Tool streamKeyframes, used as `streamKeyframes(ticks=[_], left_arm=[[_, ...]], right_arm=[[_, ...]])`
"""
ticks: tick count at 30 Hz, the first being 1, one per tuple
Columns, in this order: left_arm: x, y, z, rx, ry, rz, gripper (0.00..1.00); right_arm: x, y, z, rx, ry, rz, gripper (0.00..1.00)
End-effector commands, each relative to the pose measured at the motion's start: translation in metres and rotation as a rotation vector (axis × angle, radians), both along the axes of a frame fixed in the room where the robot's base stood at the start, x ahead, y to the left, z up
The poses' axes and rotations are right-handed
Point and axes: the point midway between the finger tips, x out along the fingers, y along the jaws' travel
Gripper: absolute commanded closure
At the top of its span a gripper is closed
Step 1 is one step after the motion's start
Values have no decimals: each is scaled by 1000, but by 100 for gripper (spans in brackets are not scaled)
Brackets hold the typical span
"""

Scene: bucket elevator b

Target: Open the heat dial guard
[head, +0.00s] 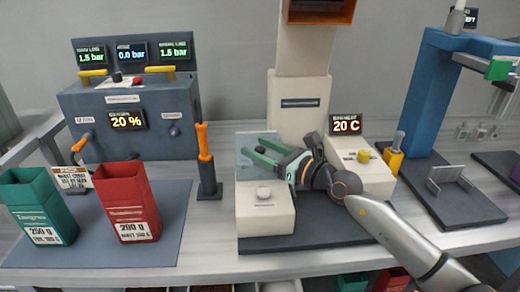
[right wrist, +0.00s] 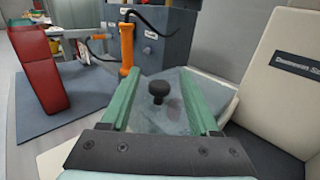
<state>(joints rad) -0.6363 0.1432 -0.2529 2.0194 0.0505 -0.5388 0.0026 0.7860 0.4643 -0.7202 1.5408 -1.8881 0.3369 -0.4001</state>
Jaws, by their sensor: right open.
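A see-through, pale teal guard panel (head: 245,170) appears raised at the back of a white box (head: 265,222) in the head view. A round grey dial (head: 264,192) sits on the box's top, in front of the panel. In the right wrist view the panel (right wrist: 180,118) carries a small black knob (right wrist: 158,90). My right gripper (head: 250,146) is open, its green fingers reaching leftward over the panel. In the wrist view the fingers lie on either side of the knob, with gaps. Whether they touch the panel is unclear. My left gripper is out of view.
A white box with a yellow knob (head: 363,156) and a 20 C display (head: 346,124) stands right of the guard. An orange-handled lever (head: 205,145) stands to the left. Red (head: 128,205) and green (head: 40,207) bags stand on a blue mat (head: 175,225).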

Motion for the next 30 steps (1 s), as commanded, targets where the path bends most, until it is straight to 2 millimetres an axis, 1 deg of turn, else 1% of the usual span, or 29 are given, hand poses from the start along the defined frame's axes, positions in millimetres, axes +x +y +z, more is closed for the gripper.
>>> streamKeyframes(ticks=[7, 8, 24, 30], left_arm=[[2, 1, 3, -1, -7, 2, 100], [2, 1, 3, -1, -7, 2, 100], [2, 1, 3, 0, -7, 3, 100], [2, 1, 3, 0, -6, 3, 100]], right_arm=[[0, 1, 0, 0, 0, 1, 38], [0, 1, 0, 0, 0, 1, 40], [0, 0, 0, 0, 0, 0, 100], [0, 0, 0, 0, 0, 0, 100]])
